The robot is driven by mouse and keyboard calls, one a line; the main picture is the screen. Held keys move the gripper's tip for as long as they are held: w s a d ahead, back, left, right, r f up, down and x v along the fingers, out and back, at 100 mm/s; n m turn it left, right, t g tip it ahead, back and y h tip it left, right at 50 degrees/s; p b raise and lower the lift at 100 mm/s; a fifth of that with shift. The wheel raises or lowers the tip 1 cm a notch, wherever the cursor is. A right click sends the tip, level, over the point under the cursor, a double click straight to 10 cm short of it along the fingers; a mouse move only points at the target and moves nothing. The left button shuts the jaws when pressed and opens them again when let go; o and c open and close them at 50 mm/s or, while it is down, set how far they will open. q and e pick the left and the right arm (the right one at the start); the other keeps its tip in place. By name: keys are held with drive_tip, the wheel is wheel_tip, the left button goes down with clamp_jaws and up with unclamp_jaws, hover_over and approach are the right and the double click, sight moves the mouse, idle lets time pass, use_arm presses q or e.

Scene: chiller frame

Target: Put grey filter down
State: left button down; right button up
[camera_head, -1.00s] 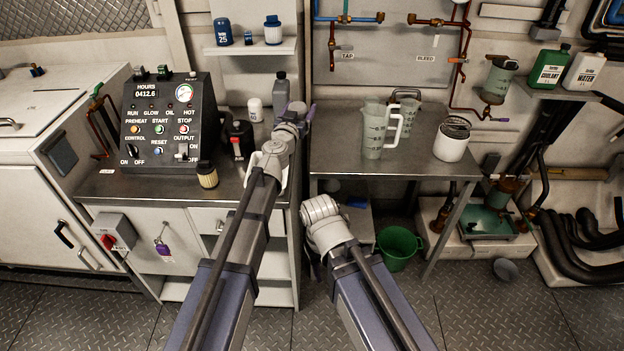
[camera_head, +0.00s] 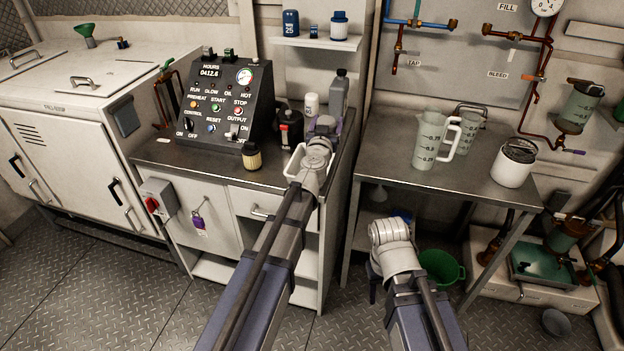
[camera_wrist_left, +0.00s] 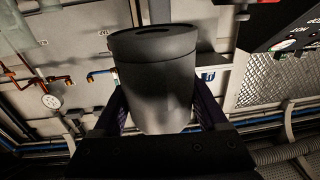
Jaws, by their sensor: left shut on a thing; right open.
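My left gripper (camera_head: 327,124) is over the back right of the bench by the control panel. In the left wrist view it is shut on the grey filter (camera_wrist_left: 158,85), a dark grey cylinder with a slotted end, between its purple fingers. In the head view the gripper and wrist hide the filter, so its gap to the bench cannot be judged. A white tray (camera_head: 291,168) lies partly behind my left wrist on the bench. My right gripper (camera_head: 373,285) is low in front of the side table, mostly hidden by its wrist; it is open.
On the bench (camera_head: 185,160) stand the control panel (camera_head: 222,100), a tan filter (camera_head: 252,156), a black-and-red can (camera_head: 289,128), a white-capped bottle (camera_head: 311,105) and a grey bottle (camera_head: 339,95). Jugs (camera_head: 430,140) and a white pot (camera_head: 513,164) stand on the side table.

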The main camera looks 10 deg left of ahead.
use_arm(q)
drive_tip(key=s+a+f+n+y+b, duration=0.1)
drive_tip(key=s+a+f+y, duration=0.1)
drive_tip(key=a, duration=0.3)
drive_tip(key=f+b, duration=1)
drive_tip(key=shift+w+a, duration=0.15)
drive_tip(key=shift+w, duration=0.05)
drive_tip(key=shift+r, duration=0.15)
use_arm(e)
wheel_tip(320, 180, down, 12)
drive_tip(key=shift+r, duration=0.15)
use_arm(q)
drive_tip(key=shift+c, duration=1.8)
unclamp_jaws()
drive_tip(key=shift+f, duration=0.2)
drive_tip(key=o, duration=0.4)
drive_tip(key=shift+c, duration=0.2)
drive_tip(key=shift+r, duration=0.1)
